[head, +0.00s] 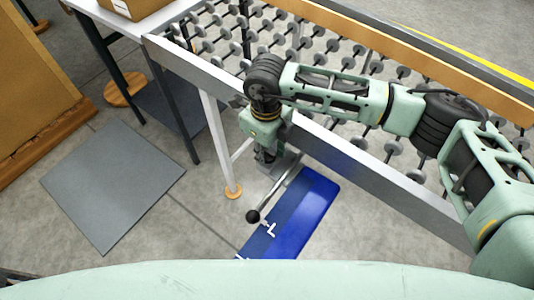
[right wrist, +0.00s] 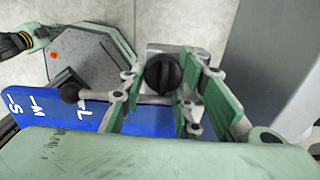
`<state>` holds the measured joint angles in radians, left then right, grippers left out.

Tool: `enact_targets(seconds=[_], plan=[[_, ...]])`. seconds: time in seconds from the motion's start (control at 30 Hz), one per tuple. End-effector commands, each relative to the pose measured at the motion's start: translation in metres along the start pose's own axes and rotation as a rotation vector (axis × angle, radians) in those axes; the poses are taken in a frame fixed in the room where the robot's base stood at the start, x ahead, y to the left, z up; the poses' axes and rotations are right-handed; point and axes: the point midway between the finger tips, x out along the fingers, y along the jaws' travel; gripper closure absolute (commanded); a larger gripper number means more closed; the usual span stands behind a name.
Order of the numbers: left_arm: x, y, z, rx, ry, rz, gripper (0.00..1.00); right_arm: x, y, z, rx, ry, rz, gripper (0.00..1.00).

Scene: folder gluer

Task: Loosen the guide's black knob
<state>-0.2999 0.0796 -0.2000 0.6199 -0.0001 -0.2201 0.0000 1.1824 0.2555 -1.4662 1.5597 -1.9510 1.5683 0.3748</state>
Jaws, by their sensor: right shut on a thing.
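The black knob (right wrist: 163,73) is round with a raised grip bar and shows in the right wrist view between the two fingers of my right gripper (right wrist: 166,84). The fingers, with green pads, are closed on its sides. In the head view my right gripper (head: 267,158) points down beside the conveyor's side rail, and the knob is hidden under it. The guide has a blue plate (head: 305,208), also in the right wrist view (right wrist: 52,112), with white S, M and L marks. A grey rod with a black ball end (head: 253,216) lies above the plate. My left gripper is not in view.
A roller conveyor (head: 330,55) with a grey side rail (head: 385,180) runs behind the guide, under my right arm. A white table (head: 150,15) with a cardboard box (head: 135,6) stands at the upper left. A grey mat (head: 112,185) lies on open floor at left.

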Motion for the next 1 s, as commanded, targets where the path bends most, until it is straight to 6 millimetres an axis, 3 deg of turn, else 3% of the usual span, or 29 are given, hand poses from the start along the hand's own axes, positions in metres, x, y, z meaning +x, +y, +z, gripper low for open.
enact_targets(seconds=[0.03, 0.2, 0.73, 0.77, 0.9, 1.0], plan=[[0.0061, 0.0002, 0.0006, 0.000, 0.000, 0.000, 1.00, 0.0028, 0.0076, 0.0021, -0.030, -0.007, 0.013, 0.96], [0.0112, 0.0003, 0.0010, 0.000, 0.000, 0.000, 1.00, 0.0017, 0.0080, 0.0012, -0.076, -0.005, 0.015, 0.96], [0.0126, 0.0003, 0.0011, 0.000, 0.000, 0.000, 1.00, 0.0015, 0.0088, -0.0001, -0.098, -0.002, 0.017, 0.96], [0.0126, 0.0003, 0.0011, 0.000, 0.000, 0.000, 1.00, 0.0016, 0.0088, -0.0001, -0.098, -0.002, 0.017, 0.68], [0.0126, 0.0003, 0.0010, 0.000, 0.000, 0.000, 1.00, 0.0016, 0.0077, -0.0002, -0.096, -0.002, 0.015, 0.57], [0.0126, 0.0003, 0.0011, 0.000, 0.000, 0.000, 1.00, 0.0013, 0.0064, -0.0002, -0.093, -0.002, 0.013, 0.57]])
